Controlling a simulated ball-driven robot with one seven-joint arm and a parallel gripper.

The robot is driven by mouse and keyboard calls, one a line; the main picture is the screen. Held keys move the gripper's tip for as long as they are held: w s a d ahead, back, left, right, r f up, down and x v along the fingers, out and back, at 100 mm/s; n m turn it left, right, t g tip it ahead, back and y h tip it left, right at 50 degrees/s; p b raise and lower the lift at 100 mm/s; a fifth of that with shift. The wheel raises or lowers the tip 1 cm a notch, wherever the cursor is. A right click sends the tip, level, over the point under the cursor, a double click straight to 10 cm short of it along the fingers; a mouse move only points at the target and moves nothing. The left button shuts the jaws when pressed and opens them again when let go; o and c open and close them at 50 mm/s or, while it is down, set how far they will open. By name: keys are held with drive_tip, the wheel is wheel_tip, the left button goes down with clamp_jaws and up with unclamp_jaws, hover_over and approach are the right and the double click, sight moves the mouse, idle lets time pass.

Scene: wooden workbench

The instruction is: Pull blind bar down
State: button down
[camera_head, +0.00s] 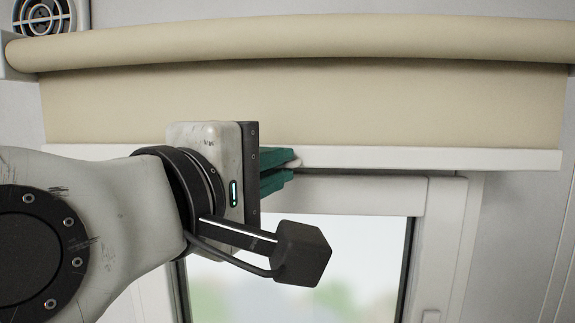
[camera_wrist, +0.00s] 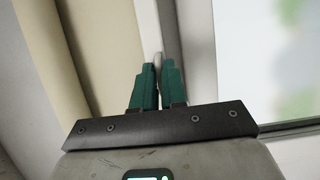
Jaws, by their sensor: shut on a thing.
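The beige roller blind (camera_head: 300,105) hangs a short way below its roll (camera_head: 320,40) across the top of the window. A white blind bar (camera_head: 430,158) runs along its lower edge, just above the window frame. The part of the bar behind my gripper's body is hidden in the head view.
The white window frame (camera_head: 385,190) and its glass (camera_head: 330,245) lie just below and behind the bar. A round vent (camera_head: 42,14) is at the top left.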

drive_tip(key=shift+f, duration=0.1)
wheel_tip(320, 180, down, 55)
drive_tip(key=b, duration=2.3)
drive_tip(key=shift+f+b, duration=0.2)
drive_tip(key=shift+b, duration=0.2)
drive_tip(key=shift+f, duration=0.15)
drive_tip(key=c, duration=1.4)
unclamp_jaws()
drive_tip(key=shift+o, duration=1.1)
drive_tip(key=shift+s+a+r, duration=0.2)
drive_tip(key=shift+s, duration=0.1)
drive_tip(key=v, duration=1)
drive_tip(key=shift+p, duration=0.3)
